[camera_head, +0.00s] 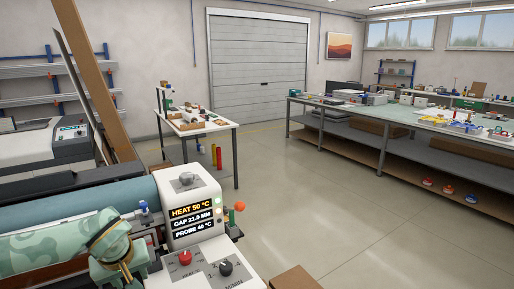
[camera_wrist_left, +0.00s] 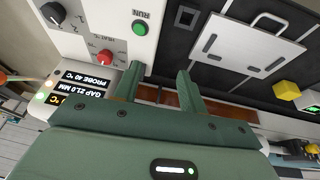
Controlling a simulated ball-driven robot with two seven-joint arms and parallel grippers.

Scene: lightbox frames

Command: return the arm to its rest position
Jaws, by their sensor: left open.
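My left arm (camera_head: 60,247), pale green with a tan band, reaches in from the left in the head view, low over the roller machine. The fingers of my left gripper (camera_wrist_left: 157,90) show in the left wrist view, spread apart with nothing between them. They are beside the machine's control panel (camera_wrist_left: 115,22). I cannot tell the gap between fingers and machine. In the head view the display box (camera_head: 193,190) reads HEAT 50 °C, GAP 21.0 MM, PROBE 40 °C. My right gripper is not in view.
A red knob (camera_head: 184,257) and black knob (camera_head: 225,267) sit below the display. A white handled plate (camera_wrist_left: 245,45) and yellow block (camera_wrist_left: 287,90) are near the gripper. A small cluttered table (camera_head: 236,150) stands ahead, a long bench (camera_head: 350,112) right. Open floor (camera_head: 310,215) lies between.

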